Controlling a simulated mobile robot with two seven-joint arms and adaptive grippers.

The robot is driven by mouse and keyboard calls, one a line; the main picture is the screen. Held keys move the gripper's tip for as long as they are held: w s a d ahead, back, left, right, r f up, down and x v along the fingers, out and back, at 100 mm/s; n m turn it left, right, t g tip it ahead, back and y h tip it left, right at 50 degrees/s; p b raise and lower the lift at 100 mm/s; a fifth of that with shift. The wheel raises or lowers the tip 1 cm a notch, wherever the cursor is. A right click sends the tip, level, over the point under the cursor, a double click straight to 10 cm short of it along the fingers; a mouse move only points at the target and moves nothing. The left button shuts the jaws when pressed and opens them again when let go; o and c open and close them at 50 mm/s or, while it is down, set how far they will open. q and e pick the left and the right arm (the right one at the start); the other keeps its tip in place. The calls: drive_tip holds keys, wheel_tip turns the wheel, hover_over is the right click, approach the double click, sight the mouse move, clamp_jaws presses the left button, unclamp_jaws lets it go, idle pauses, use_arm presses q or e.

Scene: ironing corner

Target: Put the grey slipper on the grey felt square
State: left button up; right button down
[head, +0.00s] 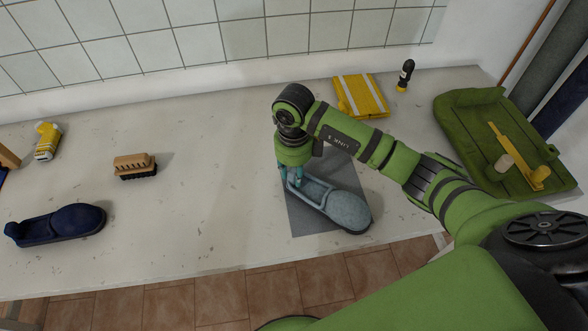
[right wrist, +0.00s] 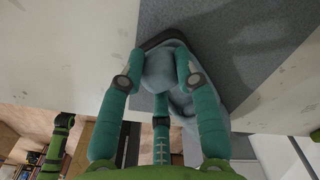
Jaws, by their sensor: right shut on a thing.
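The grey slipper (head: 347,208) is over the grey felt square (head: 303,222) near the table's front edge, its toe pointing right and toward the front. Its toe reaches about the felt's right front edge. I cannot tell whether its sole touches the felt. My right gripper (head: 294,181) is shut on the slipper's heel end, from above. In the right wrist view, the slipper (right wrist: 161,72) sits between the fingers (right wrist: 160,75), with the dark felt (right wrist: 235,45) beside it. My left gripper is in neither view.
A dark blue slipper (head: 62,224), a wooden brush (head: 134,165) and a yellow-and-white bottle (head: 47,141) are at the left.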

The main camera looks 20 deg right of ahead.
drive_tip(key=c, duration=0.9)
unclamp_jaws()
drive_tip(key=shift+r, duration=0.4)
wheel_tip(320, 180, up, 11)
drive_tip(key=b, duration=0.2)
drive_tip(key=shift+r, duration=0.2)
